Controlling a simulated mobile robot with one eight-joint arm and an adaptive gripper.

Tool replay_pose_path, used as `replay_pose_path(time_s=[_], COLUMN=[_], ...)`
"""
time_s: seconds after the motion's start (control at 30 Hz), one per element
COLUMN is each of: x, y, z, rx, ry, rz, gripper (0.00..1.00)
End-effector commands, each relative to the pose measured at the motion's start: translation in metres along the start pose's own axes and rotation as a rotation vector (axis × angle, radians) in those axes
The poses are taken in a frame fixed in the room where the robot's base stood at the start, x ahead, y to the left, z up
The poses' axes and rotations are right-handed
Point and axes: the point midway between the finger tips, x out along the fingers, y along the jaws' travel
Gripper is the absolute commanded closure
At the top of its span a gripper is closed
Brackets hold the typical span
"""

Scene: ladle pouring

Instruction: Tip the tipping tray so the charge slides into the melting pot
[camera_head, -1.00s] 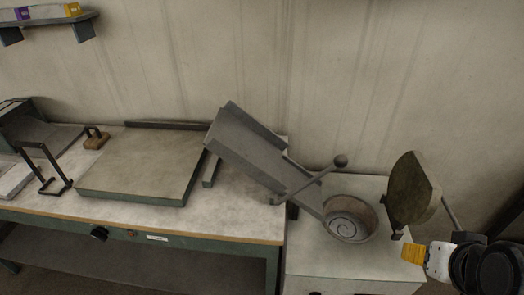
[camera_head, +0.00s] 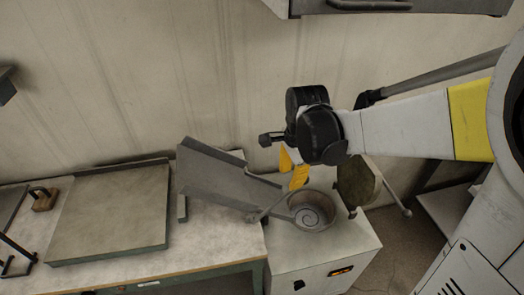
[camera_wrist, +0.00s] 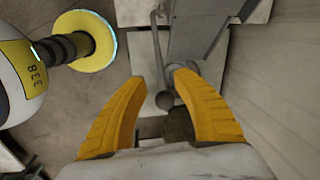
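The grey tipping tray (camera_head: 222,184) is a channel that slopes down to the right. Its low end is at the round melting pot (camera_head: 312,211), which has a spiral on its inside floor. I see no charge on the tray. The tray's lever runs beside the pot; its round knob (camera_wrist: 164,100) shows in the wrist view, between my fingers in the picture. My gripper (camera_head: 287,168), with yellow fingers, is above the pot and the tray's low end. Its fingers (camera_wrist: 158,77) are apart and hold nothing. Whether they touch the knob is unclear.
A round brown lid (camera_head: 357,183) stands raised right of the pot. The pot is in a white cabinet (camera_head: 318,262). A flat plate (camera_head: 110,213) lies on the bench to the left. A grey hood (camera_head: 400,8) hangs at the top.

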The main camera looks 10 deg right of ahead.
Motion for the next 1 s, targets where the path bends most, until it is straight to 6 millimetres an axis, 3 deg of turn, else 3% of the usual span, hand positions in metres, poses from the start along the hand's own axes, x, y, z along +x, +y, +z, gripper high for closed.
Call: replay_pose_path(time_s=[0.2,0.43,0.6,0.9,1.0], x=[0.046,0.084,0.096,0.097,0.097], y=[0.000,0.000,0.000,0.000,0.000], z=[0.000,0.000,0.000,0.000,0.000], rx=[-0.003,-0.003,-0.004,-0.004,-0.004], ry=[0.000,0.000,0.000,0.001,0.001], rz=[-0.002,-0.002,-0.002,-0.002,-0.003], gripper=[0.66,0.66,0.66,0.67,0.98])
